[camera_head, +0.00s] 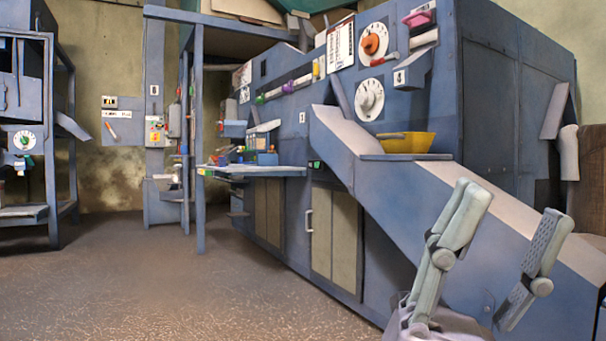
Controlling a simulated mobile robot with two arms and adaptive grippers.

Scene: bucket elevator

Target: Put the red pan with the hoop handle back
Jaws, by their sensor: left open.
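I cannot make out a red pan with a hoop handle in this view. A yellow pan (405,142) sits on a small ledge (407,157) beside the top of the sloping chute. My left gripper (512,208) is at the lower right, in front of the chute. Its two fingers are wide apart with nothing between them. My right gripper is not in view.
The blue machine has a long sloping chute (450,203). A shelf (262,171) holds several small coloured items, too small to tell apart. Cabinet doors (335,232) are below. A blue rack (52,140) stands at the left. The floor (150,285) is clear.

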